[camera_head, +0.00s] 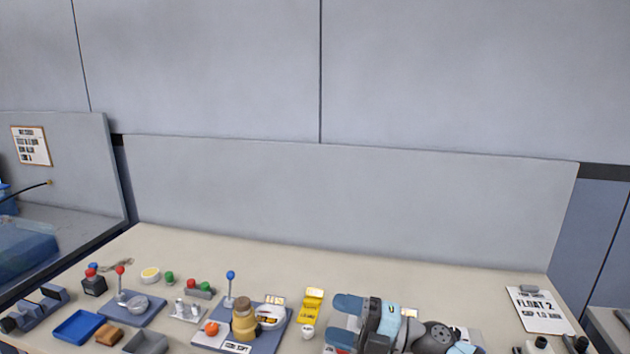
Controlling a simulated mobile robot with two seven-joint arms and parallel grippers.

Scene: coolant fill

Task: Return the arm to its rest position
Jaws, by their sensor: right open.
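My right gripper (343,320) is at the bottom of the head view, right of the middle. Its two blue fingers point left and stand apart, with nothing seen between them. My right arm (436,338) runs from it to the right, low over the bench (440,281), and hides part of the bench and what lies there. I do not see my left gripper.
Left of the gripper stand a yellow item (311,305), a tan bottle (244,320) on a blue plate and a blue-knobbed lever (230,287). A blue tray (79,327) lies farther left. A clipboard (540,311) lies right. The bench's back strip is clear.

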